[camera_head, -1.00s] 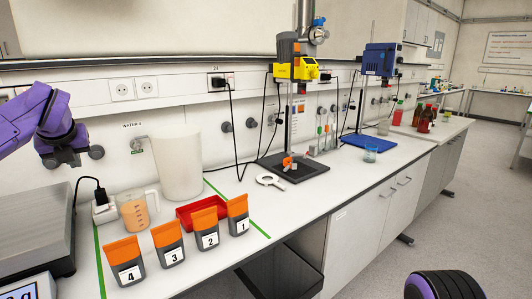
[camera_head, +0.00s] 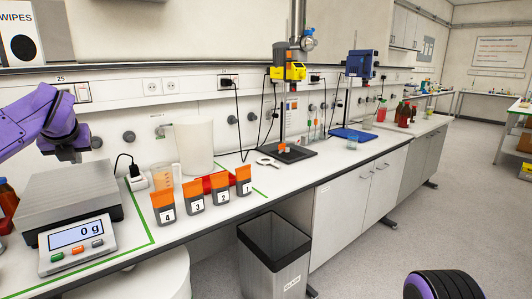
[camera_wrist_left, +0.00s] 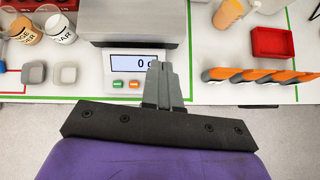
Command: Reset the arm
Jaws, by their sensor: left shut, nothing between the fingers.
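My left arm, purple with a dark end, comes in at the upper left of the head view above the scale. My left gripper (camera_wrist_left: 163,85) shows clearly in the left wrist view, its grey fingers shut together and empty, in front of the scale's display. In the head view only the dark end of the arm (camera_head: 70,146) shows, and the fingertips cannot be made out. The scale (camera_head: 75,190) reads 0 g, and its plate is bare. My right gripper is not in view.
Numbered orange-topped pouches (camera_head: 222,190) stand near the counter's front edge, by a red tray (camera_wrist_left: 275,42) and a beaker of orange liquid (camera_head: 163,178). Jars (camera_wrist_left: 60,28) and small grey cups (camera_wrist_left: 66,73) are left of the scale. A bin (camera_head: 273,255) stands below the counter.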

